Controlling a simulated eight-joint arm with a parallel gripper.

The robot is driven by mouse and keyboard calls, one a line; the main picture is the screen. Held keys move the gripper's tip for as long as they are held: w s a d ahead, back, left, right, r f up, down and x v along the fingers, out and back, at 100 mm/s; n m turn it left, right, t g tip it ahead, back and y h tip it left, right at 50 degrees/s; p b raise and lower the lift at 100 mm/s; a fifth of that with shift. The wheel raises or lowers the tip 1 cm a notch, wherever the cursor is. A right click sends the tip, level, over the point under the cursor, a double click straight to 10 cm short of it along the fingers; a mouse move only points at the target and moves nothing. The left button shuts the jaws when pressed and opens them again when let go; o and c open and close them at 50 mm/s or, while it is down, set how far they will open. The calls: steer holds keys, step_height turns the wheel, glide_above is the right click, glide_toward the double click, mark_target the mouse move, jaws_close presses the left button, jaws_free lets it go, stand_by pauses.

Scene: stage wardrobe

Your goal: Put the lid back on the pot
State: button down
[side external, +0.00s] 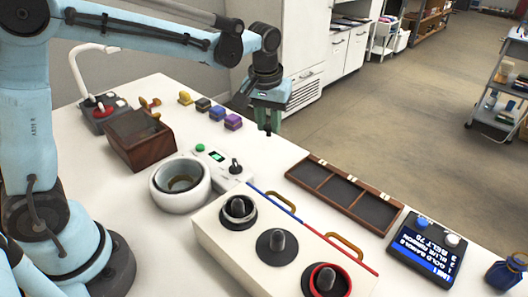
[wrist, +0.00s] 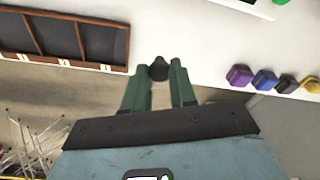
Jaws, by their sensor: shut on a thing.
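The pot (side external: 180,186) is a round white vessel with a thick rim. It stands open on the white table, left of centre in the side view, with a metallic inner ring visible. My gripper (side external: 268,124) is above the table, to the right of and behind the pot, pointing down. It also shows in the wrist view (wrist: 158,90), its green fingers shut on a small dark piece (wrist: 158,68) at the tips. I cannot tell whether this piece is the lid or part of it. No separate lid can be made out.
A white box with dark posts (side external: 277,240) stands in front. A brown compartment tray (side external: 345,193) and a display panel (side external: 425,250) lie to the right. A brown wooden box (side external: 139,143) and several coloured blocks (side external: 233,122) are at the back. The table ends near my gripper.

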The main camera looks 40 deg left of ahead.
steer(key=shift+s+d+r, duration=0.45)
steer(key=shift+d+r, duration=0.1)
steer(key=shift+d, duration=0.2)
steer(key=shift+s+r, duration=0.25)
steer(key=shift+s, duration=0.05)
steer(key=s+a+r+n, duration=0.1)
steer(key=s+a+n, duration=0.3)
steer(key=s, duration=0.5)
steer(key=s+a+n, duration=0.2)
steer(key=s+a, duration=0.5)
steer(key=s, duration=0.3)
steer(key=shift+y, duration=0.4)
steer(key=shift+w+d+f, duration=0.1)
steer(key=shift+d+f, duration=0.05)
steer(key=shift+f, duration=1.25)
steer(key=shift+w+d+f, duration=0.1)
steer(key=shift+f, duration=1.3)
steer(key=shift+f, duration=0.2)
steer(key=shift+c, duration=1.8)
jaws_free()
